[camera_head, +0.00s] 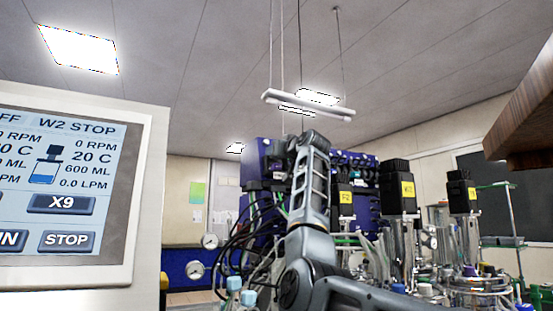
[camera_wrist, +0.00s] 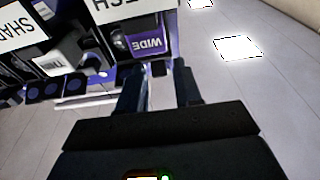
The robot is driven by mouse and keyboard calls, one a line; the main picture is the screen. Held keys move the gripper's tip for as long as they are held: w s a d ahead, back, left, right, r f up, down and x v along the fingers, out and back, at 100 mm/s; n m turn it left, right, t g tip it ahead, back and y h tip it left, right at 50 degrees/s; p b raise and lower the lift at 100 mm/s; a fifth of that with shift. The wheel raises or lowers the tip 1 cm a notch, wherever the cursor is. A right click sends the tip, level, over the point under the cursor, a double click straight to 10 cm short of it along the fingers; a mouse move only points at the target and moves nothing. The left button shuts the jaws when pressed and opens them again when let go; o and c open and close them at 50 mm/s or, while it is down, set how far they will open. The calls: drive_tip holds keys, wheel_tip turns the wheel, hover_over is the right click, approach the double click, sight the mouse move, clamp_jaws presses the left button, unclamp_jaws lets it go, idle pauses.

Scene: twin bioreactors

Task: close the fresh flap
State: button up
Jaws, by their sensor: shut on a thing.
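In the wrist view, a white label ending in "ESH" (camera_wrist: 118,8) is cut off by the top edge. A small dark tab (camera_wrist: 159,69) sticks out below the block. My gripper (camera_wrist: 160,88) has one finger on each side of this tab and is shut on it; the contact itself is hard to see. The tab appears to belong to the fresh flap; how far the flap is open cannot be told. In the head view, my arm reaches up to the blue-purple pump unit (camera_head: 255,160) and hides the flap.
Another white label starting "SHA" (camera_wrist: 20,28) and several dark round knobs (camera_wrist: 75,84) lie left of my fingers. In the head view, a control screen (camera_head: 60,185) stands at left, bioreactor vessels (camera_head: 405,245) at right, and a wooden edge (camera_head: 525,110) juts in at upper right.

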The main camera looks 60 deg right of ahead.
drive_tip(key=shift+f+t+h+b, duration=0.4)
drive_tip(key=shift+t+h+b, duration=0.1)
drive_tip(key=shift+t+b, duration=0.25)
drive_tip(key=shift+t, duration=0.25)
drive_tip(key=o, duration=0.7)
drive_tip(key=b+v, duration=0.2)
drive_tip(key=v, duration=0.5)
drive_tip(key=shift+s+a+f, duration=0.2)
drive_tip(key=shift+s, duration=0.1)
